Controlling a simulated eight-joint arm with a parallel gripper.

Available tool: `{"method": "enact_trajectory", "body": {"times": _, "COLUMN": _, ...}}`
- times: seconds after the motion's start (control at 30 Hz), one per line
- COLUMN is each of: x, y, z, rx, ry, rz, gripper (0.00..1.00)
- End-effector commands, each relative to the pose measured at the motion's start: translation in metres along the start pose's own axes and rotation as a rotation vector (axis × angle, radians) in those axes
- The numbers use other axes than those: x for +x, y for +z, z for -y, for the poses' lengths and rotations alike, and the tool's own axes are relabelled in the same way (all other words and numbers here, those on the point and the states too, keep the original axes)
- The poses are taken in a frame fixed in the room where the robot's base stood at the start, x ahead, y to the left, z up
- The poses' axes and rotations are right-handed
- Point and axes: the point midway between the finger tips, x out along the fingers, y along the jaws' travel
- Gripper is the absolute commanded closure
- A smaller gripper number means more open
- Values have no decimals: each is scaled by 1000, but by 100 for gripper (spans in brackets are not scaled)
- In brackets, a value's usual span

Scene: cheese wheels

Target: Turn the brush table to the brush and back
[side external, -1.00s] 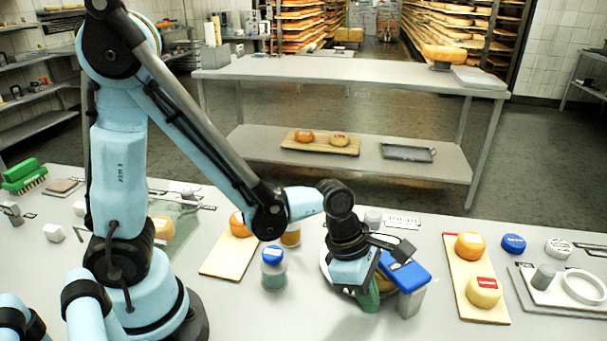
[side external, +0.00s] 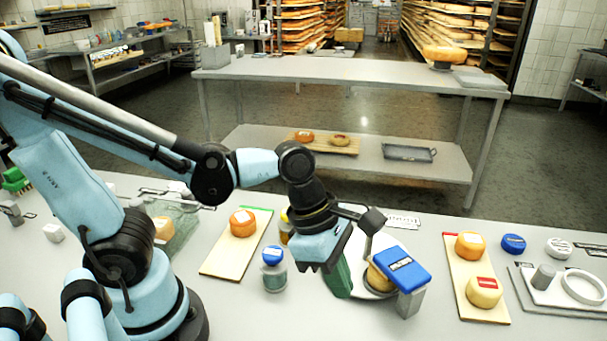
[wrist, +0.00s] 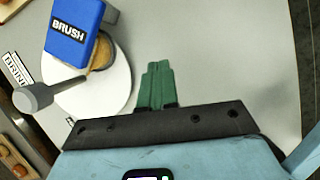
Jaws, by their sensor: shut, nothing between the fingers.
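The brush table is a white round disc (side external: 400,244) with a tan cheese wheel (side external: 378,279) on it. The disc also shows in the wrist view (wrist: 112,98), with the cheese (wrist: 103,55) partly hidden under the brush. The blue block marked BRUSH (side external: 404,268) sits on a grey post at the disc's right; in the wrist view it (wrist: 73,30) overlaps the cheese. I cannot tell whether they touch. My gripper (side external: 343,291) has green fingers, shut and empty, left of the cheese. They (wrist: 158,66) appear just off the disc's edge.
A blue-capped jar (side external: 273,272) stands left of my fingers. A board (side external: 228,262) with an orange cheese lies further left. Another board (side external: 466,258) with two cheeses lies right of the brush. A small sign (side external: 403,221) lies behind the disc. Bare counter shows in front.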

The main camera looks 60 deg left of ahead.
Motion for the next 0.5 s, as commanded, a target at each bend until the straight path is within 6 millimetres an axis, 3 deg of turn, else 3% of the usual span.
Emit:
{"method": "enact_trajectory", "body": {"times": 0.3, "x": -21, "y": 2, "z": 6, "rx": 0, "ry": 0, "rz": 0, "gripper": 100}}
{"method": "enact_trajectory", "body": {"times": 0.5, "x": -19, "y": 0, "z": 13, "rx": 72, "ry": 11, "rz": -49, "gripper": 100}}
